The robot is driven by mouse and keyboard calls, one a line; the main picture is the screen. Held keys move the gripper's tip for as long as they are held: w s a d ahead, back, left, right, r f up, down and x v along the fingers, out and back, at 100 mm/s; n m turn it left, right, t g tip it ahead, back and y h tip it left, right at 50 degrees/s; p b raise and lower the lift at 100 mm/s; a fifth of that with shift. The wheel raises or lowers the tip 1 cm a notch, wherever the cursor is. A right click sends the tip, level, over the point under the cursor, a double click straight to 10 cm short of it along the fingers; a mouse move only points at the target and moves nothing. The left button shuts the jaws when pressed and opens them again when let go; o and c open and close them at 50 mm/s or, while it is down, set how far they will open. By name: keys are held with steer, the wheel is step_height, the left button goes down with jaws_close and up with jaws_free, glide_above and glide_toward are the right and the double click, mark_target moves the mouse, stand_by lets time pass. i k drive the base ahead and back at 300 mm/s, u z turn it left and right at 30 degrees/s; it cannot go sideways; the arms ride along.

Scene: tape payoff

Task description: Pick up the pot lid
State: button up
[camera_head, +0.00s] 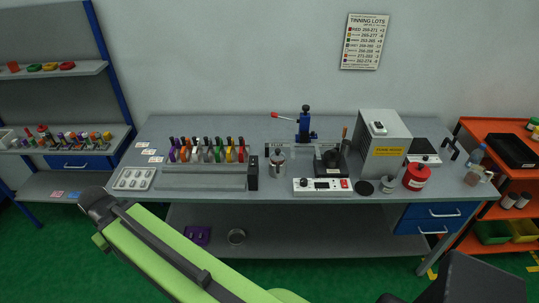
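A flat, dark round disc (367,187), which looks like the pot lid, lies on the grey bench (275,197). A dark pot-like unit (329,161) stands behind the control box. My green arm crosses the lower left of the picture, with a dark joint at its upper end, well left of the disc. I see no gripper fingers.
A red canister (416,176) and small metal tins (389,184) stand right of the disc. An orange shelf (475,127) stands at far right. Green floor shows in front.

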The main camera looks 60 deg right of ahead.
mark_target(332, 155)
steer(key=u, duration=0.6)
steer(key=k, duration=1.25)
steer(key=z, duration=1.05)
steer(key=i, duration=0.65)
steer(key=u, duration=0.2)
